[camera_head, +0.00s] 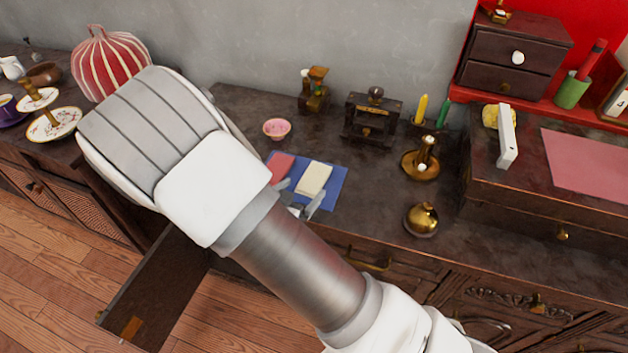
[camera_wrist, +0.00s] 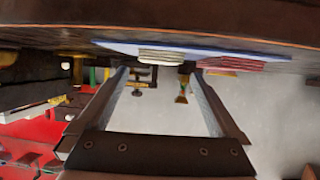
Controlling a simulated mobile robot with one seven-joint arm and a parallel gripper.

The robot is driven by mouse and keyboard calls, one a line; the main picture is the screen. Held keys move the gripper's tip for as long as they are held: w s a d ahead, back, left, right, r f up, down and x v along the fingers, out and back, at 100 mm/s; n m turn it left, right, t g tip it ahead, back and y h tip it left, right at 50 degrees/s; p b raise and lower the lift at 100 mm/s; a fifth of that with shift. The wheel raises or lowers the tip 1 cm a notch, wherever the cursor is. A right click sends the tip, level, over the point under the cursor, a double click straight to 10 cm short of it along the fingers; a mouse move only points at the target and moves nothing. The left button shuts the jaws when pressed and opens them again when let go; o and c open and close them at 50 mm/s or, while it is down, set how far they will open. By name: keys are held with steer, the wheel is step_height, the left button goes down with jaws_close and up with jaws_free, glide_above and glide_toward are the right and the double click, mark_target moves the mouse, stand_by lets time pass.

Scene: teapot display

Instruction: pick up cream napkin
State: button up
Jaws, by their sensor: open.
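The cream napkin (camera_head: 314,179) lies folded and flat on a blue cloth (camera_head: 334,194) on the dark cabinet top. A folded red napkin (camera_head: 281,165) lies to its left on the same cloth. My gripper (camera_head: 299,202) is at the front edge of the cloth, just in front of the cream napkin, and partly hidden by my arm. In the wrist view, which looks upside down, the open, empty fingers (camera_wrist: 157,75) point toward the cream napkin (camera_wrist: 165,55), with the red napkin (camera_wrist: 232,64) beside it. Contact cannot be told.
A pink bowl (camera_head: 277,129) stands behind the napkins. A dark press-like object (camera_head: 371,118), a brass candle holder (camera_head: 421,164) and a round brass pot (camera_head: 421,219) stand to the right. An open drawer or door (camera_head: 150,290) juts out below at left.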

mark_target(314, 178)
steer(key=b+x, duration=0.1)
steer(key=x, duration=0.4)
steer(key=shift+w+b, duration=0.15)
steer(key=shift+b, duration=0.2)
steer(key=shift+c, duration=0.2)
steer(key=c, duration=1.3)
steer(key=shift+o, duration=0.2)
steer(key=shift+r, duration=0.1)
steer(key=shift+r, duration=0.45)
steer(key=r, duration=0.1)
steer(key=r+p, duration=0.2)
steer(key=shift+s+d+r, duration=0.25)
steer(key=shift+s+r, duration=0.05)
steer(key=shift+r, duration=0.1)
steer(key=s+d+r+p, duration=0.5)
steer(key=s+d+r, duration=0.1)
steer(key=s, duration=0.2)
steer(key=shift+s+d+r+p, duration=0.15)
steer(key=shift+s+d+p, duration=0.1)
steer(key=shift+s+p, duration=0.1)
